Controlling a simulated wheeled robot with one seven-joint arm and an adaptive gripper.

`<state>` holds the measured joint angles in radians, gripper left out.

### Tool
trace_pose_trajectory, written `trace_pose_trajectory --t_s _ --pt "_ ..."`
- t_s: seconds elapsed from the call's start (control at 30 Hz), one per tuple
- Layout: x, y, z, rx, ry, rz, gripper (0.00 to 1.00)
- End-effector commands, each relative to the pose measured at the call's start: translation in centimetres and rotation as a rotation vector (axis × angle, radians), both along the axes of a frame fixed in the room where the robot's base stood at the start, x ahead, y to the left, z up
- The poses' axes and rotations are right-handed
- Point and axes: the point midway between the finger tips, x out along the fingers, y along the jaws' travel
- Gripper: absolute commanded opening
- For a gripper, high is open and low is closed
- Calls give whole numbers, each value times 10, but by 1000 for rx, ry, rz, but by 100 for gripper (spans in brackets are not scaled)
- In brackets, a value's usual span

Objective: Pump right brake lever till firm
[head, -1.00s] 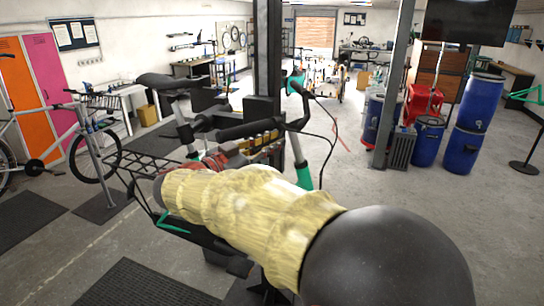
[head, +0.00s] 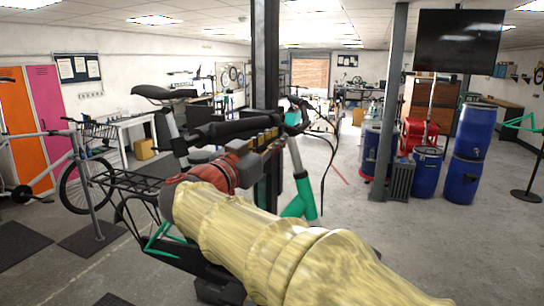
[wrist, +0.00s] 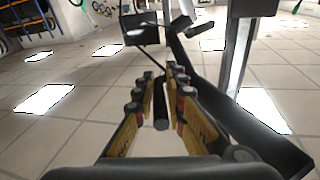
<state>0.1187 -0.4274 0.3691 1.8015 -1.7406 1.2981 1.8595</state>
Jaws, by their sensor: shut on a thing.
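A bicycle with a teal frame (head: 303,195) stands in the middle of the head view, with its black saddle (head: 163,92) at left. Its black handlebar grip (head: 222,131) lies just beyond my gripper (head: 266,139), whose yellow-sided fingers are at the bar. In the wrist view, my gripper (wrist: 160,98) has its two fingers on either side of a thin black rod (wrist: 161,112), which looks like the brake lever. A thicker dark bar (wrist: 235,125) runs beside the right finger. In the head view the lever is hidden by the gripper and bar.
A dark post (head: 265,60) rises right behind the handlebar. Dark cables (head: 326,150) hang to its right. A black rack (head: 135,185) juts out at left. Another bicycle (head: 75,170) stands far left; blue barrels (head: 467,150) stand at right. Floor between is open.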

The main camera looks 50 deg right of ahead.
Motion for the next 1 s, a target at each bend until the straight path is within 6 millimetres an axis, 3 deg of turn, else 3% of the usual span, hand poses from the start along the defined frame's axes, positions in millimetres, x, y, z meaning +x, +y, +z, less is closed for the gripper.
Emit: trace_pose_trajectory --t_s 0.03,0.93,0.97,1.0 --pt "-4 -2 -10 0 0 3 0" --pt "-9 -6 -5 -55 13 120 0" --pt "-9 -6 -4 -55 13 119 13" --pt "-9 -6 -4 -56 12 120 16"
